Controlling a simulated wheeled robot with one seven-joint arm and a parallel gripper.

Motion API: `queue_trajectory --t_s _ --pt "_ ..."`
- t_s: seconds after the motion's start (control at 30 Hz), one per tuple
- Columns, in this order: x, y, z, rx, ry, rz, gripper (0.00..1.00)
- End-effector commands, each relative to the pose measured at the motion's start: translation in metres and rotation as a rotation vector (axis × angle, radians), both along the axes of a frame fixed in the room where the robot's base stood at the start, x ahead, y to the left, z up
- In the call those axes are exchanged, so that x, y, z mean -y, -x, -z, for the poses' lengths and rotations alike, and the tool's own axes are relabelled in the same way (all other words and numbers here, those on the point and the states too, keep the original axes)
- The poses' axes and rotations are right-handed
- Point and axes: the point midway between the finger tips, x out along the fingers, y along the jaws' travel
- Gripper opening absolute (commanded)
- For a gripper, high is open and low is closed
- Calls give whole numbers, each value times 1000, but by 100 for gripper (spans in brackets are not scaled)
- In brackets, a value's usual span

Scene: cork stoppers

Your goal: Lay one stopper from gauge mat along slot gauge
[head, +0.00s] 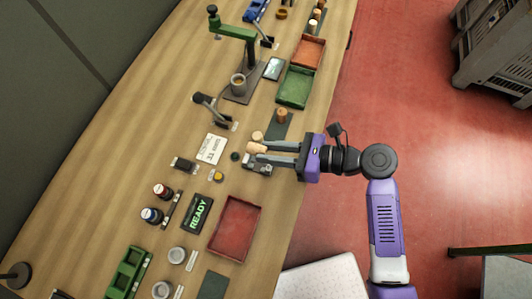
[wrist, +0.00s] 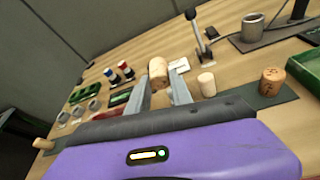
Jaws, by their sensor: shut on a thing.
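My gripper (head: 258,151) is shut on a cork stopper (wrist: 158,72), held lying between the fingertips; it also shows in the head view (head: 254,148). A grey metal block, apparently the slot gauge (head: 257,166), lies just below the fingers in the head view, partly covered by them. A second stopper (wrist: 206,84) stands upright right of the fingers in the wrist view. A marked stopper (wrist: 270,80) stands on the dark gauge mat (head: 281,130). Another cork piece (wrist: 43,143) shows at the wrist view's lower left; what it rests on is unclear.
A red tray (head: 234,229) lies below my gripper in the head view, a green tray (head: 296,87) above. A READY display (head: 197,214), a paper card (head: 212,149) and a lever clamp (head: 214,111) are to the left. Bare wood lies further left.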

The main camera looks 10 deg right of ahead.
Motion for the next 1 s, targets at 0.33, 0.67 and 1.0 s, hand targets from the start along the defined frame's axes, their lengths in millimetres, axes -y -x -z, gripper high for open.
queue_trajectory --t_s 0.33,0.67,1.0 --pt "2 -4 6 -30 -30 17 0" --pt "2 -4 30 -28 -28 15 0" --pt "2 -4 50 -29 -29 16 0"
